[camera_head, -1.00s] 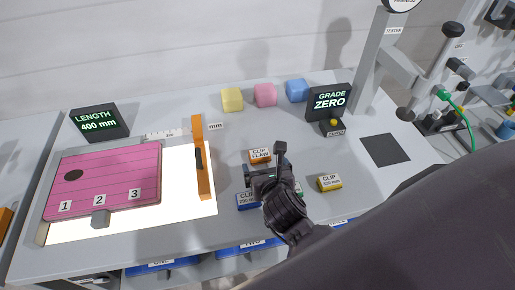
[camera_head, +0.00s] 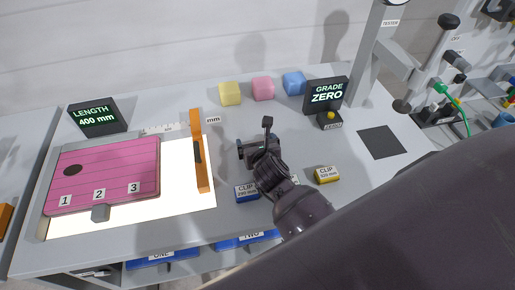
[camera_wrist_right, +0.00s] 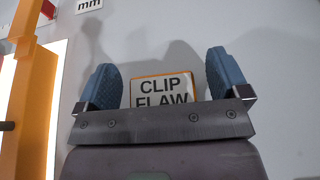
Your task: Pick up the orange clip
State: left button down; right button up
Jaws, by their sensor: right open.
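The orange clip (camera_wrist_right: 164,90) has a white top label reading CLIP FLAW and an orange edge. In the right wrist view it lies on the grey table between the two blue finger pads, apart from both; its lower part is hidden by my gripper body. My right gripper (camera_wrist_right: 163,76) is open and empty above it. In the head view my right gripper (camera_head: 256,142) hides the orange clip. My left gripper is not in view.
A blue clip (camera_head: 247,192) and a yellow clip (camera_head: 327,174) lie nearby. A pink panel (camera_head: 105,175) on a lit board with an orange bar (camera_head: 201,160) stands left.

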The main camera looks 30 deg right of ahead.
jog(key=shift+c, duration=0.2)
jog(key=c, duration=1)
jog(key=shift+o, duration=0.2)
jog(key=shift+r, duration=0.1)
notch_tip(320, 180, up, 20)
jog(key=p, duration=0.1)
jog(key=shift+p, duration=0.3)
